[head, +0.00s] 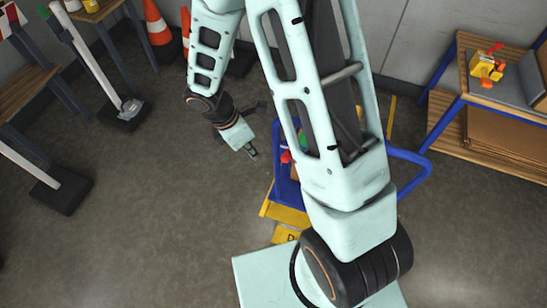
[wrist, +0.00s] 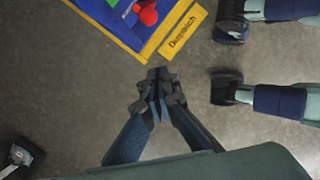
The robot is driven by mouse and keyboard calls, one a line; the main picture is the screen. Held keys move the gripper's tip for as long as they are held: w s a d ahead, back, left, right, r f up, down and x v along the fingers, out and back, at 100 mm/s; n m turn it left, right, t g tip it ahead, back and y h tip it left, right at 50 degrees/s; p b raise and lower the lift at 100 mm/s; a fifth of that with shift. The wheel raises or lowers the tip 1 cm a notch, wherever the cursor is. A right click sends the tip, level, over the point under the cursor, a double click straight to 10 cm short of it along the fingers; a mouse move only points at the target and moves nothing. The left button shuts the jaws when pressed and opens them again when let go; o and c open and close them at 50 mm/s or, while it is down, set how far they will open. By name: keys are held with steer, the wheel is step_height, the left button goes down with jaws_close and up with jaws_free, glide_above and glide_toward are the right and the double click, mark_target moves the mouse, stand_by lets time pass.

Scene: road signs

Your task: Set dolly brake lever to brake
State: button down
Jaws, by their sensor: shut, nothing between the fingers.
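The dolly (head: 408,158) has a blue tubular handle and a yellow-edged deck, and my arm hides much of it in the head view. Its blue deck corner with a yellow rim (wrist: 150,47) shows at the top of the wrist view. A rounded red piece (wrist: 147,14) and a green piece (wrist: 113,3) are at that corner's upper edge. I cannot tell whether either is the brake lever, or its setting. My gripper (head: 252,154) is shut and empty, to the left of the dolly. In the wrist view its fingertips (wrist: 158,74) meet just below the deck corner.
A yellow "Despatch" plate (wrist: 182,30) lies beside the dolly's rim. Posts on black bases (head: 124,113) and an orange cone (head: 157,25) stand at left. A wooden shelf bench (head: 490,95) with blue legs is at right. Open floor lies left of the dolly.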

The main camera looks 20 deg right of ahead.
steer(key=w+d+f+b, duration=0.1)
steer(key=d+f, duration=0.5)
steer(key=f, duration=0.3)
steer(key=shift+w+d+f, duration=0.15)
steer(key=shift+w+d, duration=0.05)
steer(key=shift+d, duration=0.2)
steer(key=shift+s+d+r+y, duration=0.1)
steer(key=shift+d+r+y, duration=0.1)
steer(key=shift+y, duration=0.1)
